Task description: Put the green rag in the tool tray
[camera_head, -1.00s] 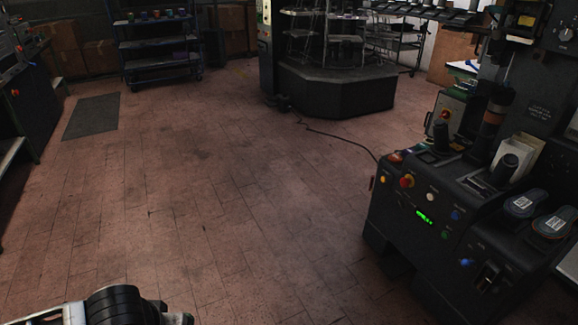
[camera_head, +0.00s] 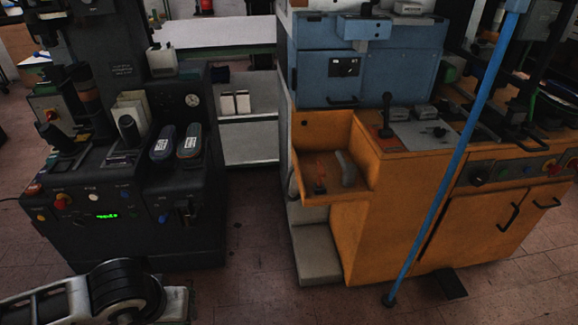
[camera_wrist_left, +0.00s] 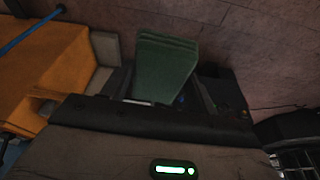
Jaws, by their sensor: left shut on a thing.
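The green rag (camera_wrist_left: 163,65) is a folded dark green cloth in the left wrist view. My left gripper (camera_wrist_left: 165,88) is shut on it, with a dark finger on either side. In the head view only my left arm shows at the lower left; the gripper and rag are out of that view. An orange open tray (camera_head: 338,192) on the left end of the orange machine looks like the tool tray. It holds a grey curved piece (camera_head: 347,168) and a small orange-and-dark tool (camera_head: 319,187). My right gripper is in neither view.
The orange and blue machine (camera_head: 425,190) stands ahead to the right, with a slanted blue pole (camera_head: 455,150) in front. A black machine (camera_head: 140,215) with buttons stands to the left. A grey step (camera_head: 316,254) sits below the tray. Floor is clear between the machines.

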